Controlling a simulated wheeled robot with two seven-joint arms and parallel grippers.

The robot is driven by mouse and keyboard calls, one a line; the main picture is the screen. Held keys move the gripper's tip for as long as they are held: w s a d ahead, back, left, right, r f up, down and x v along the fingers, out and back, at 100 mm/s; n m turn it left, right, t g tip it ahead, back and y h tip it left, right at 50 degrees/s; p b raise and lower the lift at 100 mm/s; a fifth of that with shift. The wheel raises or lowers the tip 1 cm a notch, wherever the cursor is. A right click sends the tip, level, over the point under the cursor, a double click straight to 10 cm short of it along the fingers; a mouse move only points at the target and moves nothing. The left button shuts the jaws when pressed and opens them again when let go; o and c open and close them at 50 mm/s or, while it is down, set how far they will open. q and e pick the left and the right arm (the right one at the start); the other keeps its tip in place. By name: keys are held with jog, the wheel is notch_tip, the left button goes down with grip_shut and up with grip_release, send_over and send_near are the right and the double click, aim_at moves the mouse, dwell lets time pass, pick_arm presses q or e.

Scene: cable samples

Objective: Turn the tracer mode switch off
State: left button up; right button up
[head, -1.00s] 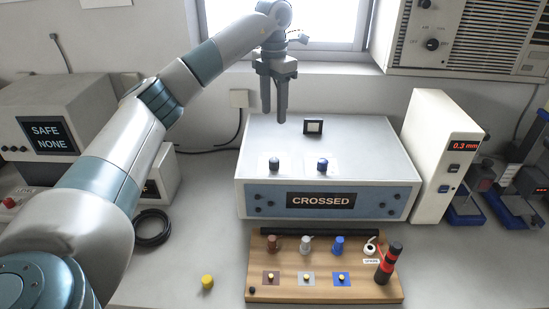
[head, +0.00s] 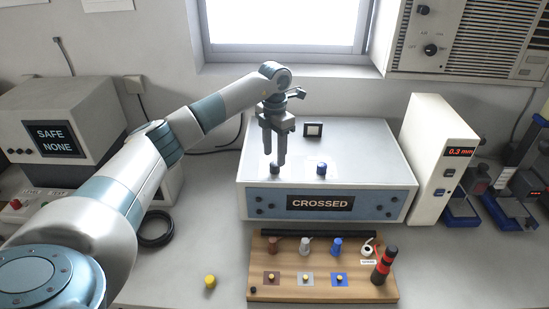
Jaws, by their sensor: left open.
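The tester box (head: 390,165) shows CROSSED on its front display (head: 320,203). On its top are a dark left knob (head: 274,169), a blue right knob (head: 321,168) and a small black-framed square piece (head: 313,129) at the back. No label names the tracer mode switch, so I cannot tell which part it is. My left gripper (head: 275,158) points down, open, with its fingertips right at the dark left knob. The fingers partly cover that knob, and I cannot tell if they touch it. My right gripper is out of view.
A wooden board (head: 320,293) with several coloured plugs and a red-and-black cylinder (head: 383,265) lies in front. A white unit reading 0.3 mm (head: 440,160) stands close on the right. A yellow cap (head: 210,281) and a black cable coil (head: 155,230) lie on the bench.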

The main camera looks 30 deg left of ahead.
aim_at(274, 164)
pick_arm(q)
jog(key=shift+f+p, duration=0.55)
jog(key=shift+f, duration=1.65)
jog(key=c, duration=1.1)
